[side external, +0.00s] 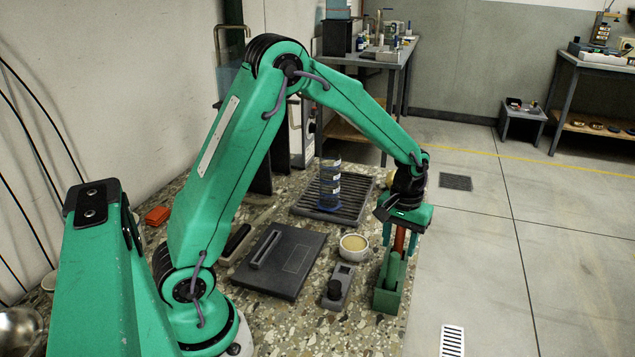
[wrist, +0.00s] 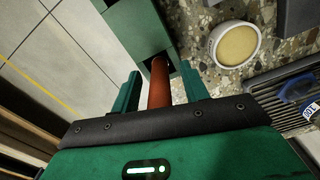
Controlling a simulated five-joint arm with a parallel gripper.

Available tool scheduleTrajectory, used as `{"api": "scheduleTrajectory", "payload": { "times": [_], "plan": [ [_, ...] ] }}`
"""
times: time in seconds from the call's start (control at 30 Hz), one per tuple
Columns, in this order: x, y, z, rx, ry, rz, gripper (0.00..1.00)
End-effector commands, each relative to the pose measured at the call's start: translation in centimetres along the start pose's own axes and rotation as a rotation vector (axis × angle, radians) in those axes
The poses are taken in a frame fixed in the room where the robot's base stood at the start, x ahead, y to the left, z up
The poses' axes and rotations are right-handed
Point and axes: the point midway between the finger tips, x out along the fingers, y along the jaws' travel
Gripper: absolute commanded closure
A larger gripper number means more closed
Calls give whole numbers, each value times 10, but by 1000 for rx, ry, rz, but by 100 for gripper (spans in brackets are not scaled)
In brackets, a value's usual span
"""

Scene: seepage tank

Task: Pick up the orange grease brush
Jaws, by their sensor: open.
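The orange grease brush (side external: 399,240) shows as an orange-red round handle standing upright in a green holder (side external: 387,299) at the bench's right edge. Its lower end is hidden inside the holder. In the wrist view the handle (wrist: 159,84) rises from the holder's opening (wrist: 134,28). My gripper (side external: 401,236) is above the holder with its jaws pointing down. In the wrist view my gripper (wrist: 160,86) is open, with one green finger on each side of the handle and gaps visible between them.
A white bowl with tan contents (side external: 354,252) and a small grey device with a black knob (side external: 345,276) stand left of the holder. A dark flat case (side external: 290,272) lies further left. A slatted grate (side external: 349,211) carries a clear, blue-banded cylinder (side external: 330,184). Floor lies beyond the right edge.

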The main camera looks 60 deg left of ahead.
Motion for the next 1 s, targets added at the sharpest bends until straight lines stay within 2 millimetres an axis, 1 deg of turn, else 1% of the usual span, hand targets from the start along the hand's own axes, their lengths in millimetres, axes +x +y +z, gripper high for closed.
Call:
{"api": "scheduleTrajectory", "payload": {
  "times": [0.37, 0.47, 0.5, 0.6, 0.87, 1.0],
  "plan": [
    [0, 0, 0, 0, 0, 0, 55],
    [0, 0, 0, 0, 0, 0, 73],
    [0, 0, 0, 0, 0, 0, 81],
    [0, 0, 0, 0, 0, 0, 100],
    [0, 0, 0, 0, 0, 0, 100],
    [-4, 0, 0, 0, 1, 1, 100]
  ]
}}
